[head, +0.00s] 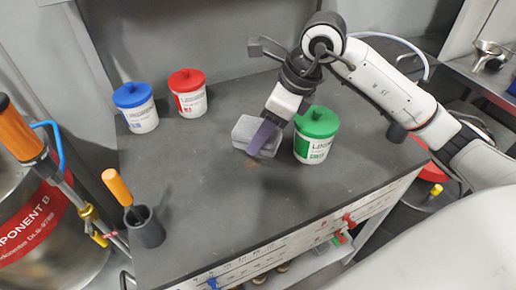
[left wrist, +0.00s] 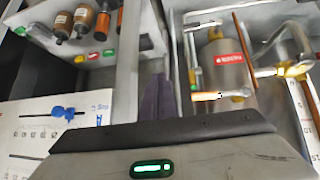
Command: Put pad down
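The pad (head: 243,130) looks like a grey block with rounded corners, near the middle of the dark tabletop. My right gripper (head: 260,139) comes down from the upper right. One purple finger crosses the front of the pad; the other finger is hidden. The gripper appears shut on the pad, and I cannot tell whether the pad touches the tabletop. My left gripper (left wrist: 157,98) shows only in the left wrist view. Its purple fingers are together with nothing between them.
A green-lidded tub (head: 318,133) stands close to the right of the pad. Red-lidded (head: 188,92) and blue-lidded (head: 135,106) tubs stand at the back left. A dark cup (head: 145,228) with an orange-handled tool is front left. The front middle of the tabletop (head: 225,210) is clear.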

